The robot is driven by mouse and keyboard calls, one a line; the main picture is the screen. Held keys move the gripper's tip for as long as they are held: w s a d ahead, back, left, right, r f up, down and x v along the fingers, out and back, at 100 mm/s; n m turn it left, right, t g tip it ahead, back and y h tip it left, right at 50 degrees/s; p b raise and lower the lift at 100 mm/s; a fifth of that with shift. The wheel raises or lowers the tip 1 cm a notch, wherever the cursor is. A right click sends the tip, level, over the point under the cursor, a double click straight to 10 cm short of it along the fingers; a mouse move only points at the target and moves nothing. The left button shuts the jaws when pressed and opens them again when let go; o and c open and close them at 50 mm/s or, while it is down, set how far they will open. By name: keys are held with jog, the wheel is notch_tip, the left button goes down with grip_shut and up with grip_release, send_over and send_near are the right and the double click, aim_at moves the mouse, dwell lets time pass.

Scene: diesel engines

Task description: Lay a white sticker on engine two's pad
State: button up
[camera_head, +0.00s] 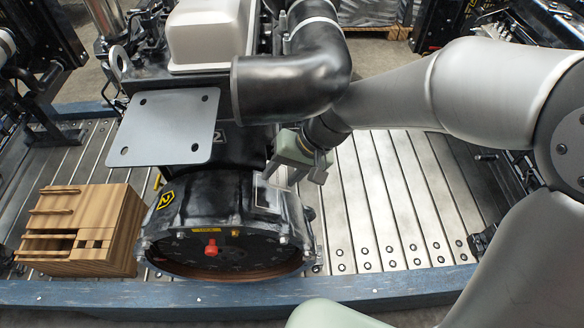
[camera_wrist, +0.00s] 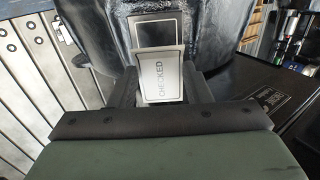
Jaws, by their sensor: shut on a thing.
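A white sticker marked CHECKED (camera_wrist: 163,76) is held between the two fingers of my gripper (camera_wrist: 160,88). In the wrist view the pad (camera_wrist: 157,31), a dark rectangle with a pale border, lies just beyond the sticker on the black engine housing. The sticker's far edge overlaps the pad's near edge in this view; I cannot tell whether they touch. In the head view my gripper (camera_head: 294,176) points down at the right side of engine two's round black housing (camera_head: 222,215), which bears a yellow 2 mark (camera_head: 165,200). The sticker is not clear there.
A wooden box with slots (camera_head: 82,228) stands left of the housing. A grey plate with holes (camera_head: 163,127) juts out above it. A blue beam (camera_head: 390,290) runs along the front. The slatted metal floor (camera_head: 400,190) to the right is clear.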

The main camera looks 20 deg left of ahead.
jog(key=shift+b+x, duration=1.6)
jog(key=shift+x, duration=0.9)
jog(key=o, duration=1.7)
jog(key=shift+r, duration=0.1)
jog(key=shift+p+v, duration=2.05)
jog(key=shift+v, duration=1.45)
jog(key=shift+d, duration=0.1)
